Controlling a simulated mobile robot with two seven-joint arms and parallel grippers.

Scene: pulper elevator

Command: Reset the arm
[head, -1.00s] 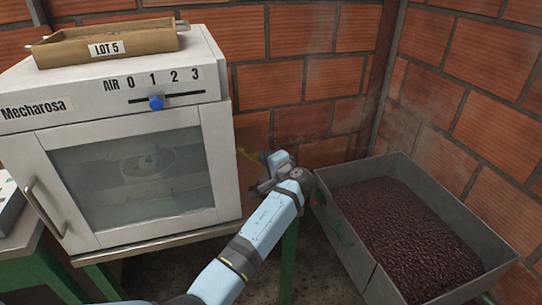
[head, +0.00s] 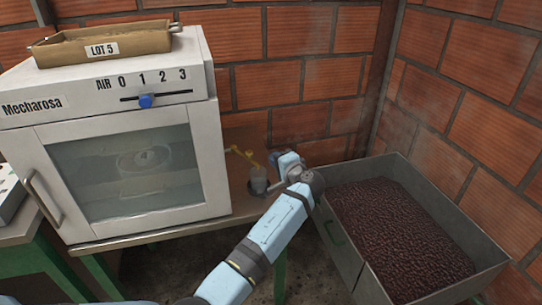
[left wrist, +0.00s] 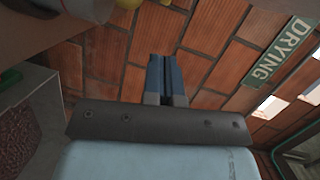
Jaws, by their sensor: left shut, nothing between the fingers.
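My left arm, pale blue and grey, comes in from the bottom of the head view and bends at a joint beside the metal bin. My left gripper (left wrist: 165,78) shows clearly in the left wrist view. Its two dark blue fingers are together with nothing between them, in front of the brick wall. In the head view the fingers are hard to make out behind the wrist. My right gripper is not in view.
A white Mecharosa oven (head: 130,150) stands left, with a LOT 5 tray (head: 150,38) on top. A grey cup (head: 258,180) and a yellow object (head: 243,152) are near my wrist. A metal bin (head: 345,250) of dark beans stands right. A DRYING sign (left wrist: 280,52) hangs on the wall.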

